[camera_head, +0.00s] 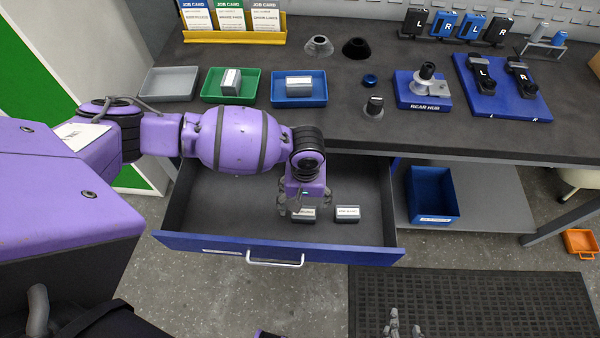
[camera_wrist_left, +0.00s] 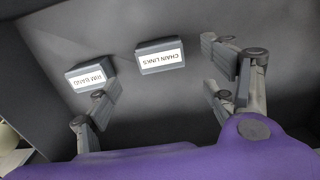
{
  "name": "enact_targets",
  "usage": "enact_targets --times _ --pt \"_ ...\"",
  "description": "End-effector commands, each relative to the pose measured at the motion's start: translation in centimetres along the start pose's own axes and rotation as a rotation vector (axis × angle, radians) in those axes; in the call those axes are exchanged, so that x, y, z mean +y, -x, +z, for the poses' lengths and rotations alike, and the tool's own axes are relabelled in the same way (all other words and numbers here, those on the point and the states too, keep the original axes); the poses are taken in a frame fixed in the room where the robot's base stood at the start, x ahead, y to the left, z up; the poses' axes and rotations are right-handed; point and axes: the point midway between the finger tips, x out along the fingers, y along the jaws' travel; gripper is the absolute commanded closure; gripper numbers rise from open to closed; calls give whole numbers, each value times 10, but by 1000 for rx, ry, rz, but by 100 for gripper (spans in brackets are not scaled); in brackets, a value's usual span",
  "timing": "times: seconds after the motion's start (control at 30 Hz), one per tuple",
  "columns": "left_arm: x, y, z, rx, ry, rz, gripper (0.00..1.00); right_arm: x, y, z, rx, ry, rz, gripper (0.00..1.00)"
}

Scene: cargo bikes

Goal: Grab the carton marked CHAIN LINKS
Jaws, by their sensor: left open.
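The CHAIN LINKS carton (camera_wrist_left: 160,57) is a small grey box with a white label. It lies in the open drawer (camera_head: 225,222) and its label reads upside down in the left wrist view. In the head view this carton (camera_head: 303,215) is partly hidden by my left gripper (camera_head: 307,203). My left gripper (camera_wrist_left: 161,90) is open and empty above the drawer floor, its fingers spread to either side, with the carton beyond the gap between them. A similar RIM BAND carton (camera_wrist_left: 90,74) lies beside it, near one finger. My right gripper (camera_head: 402,326) shows only partly at the bottom edge.
The drawer front with its handle (camera_head: 275,260) stands pulled out below the bench. On the bench, a green tray (camera_head: 212,97) and a blue tray (camera_head: 300,102) each hold a carton; a grey tray (camera_head: 168,86) is empty. A blue bin (camera_head: 432,195) sits on the shelf at right.

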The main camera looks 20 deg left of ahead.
Motion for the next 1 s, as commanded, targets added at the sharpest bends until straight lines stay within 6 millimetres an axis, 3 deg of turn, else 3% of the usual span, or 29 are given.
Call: enact_targets --times 0.53,0.83,1.0 --pt "1 -68 -2 4 -1 -1 23 2 -5 8 -5 2 5 60" --pt "1 -73 -2 6 -1 1 23 3 -5 8 -4 1 7 60" --pt "1 -73 -2 6 -1 1 43 3 -5 8 -4 1 7 60"
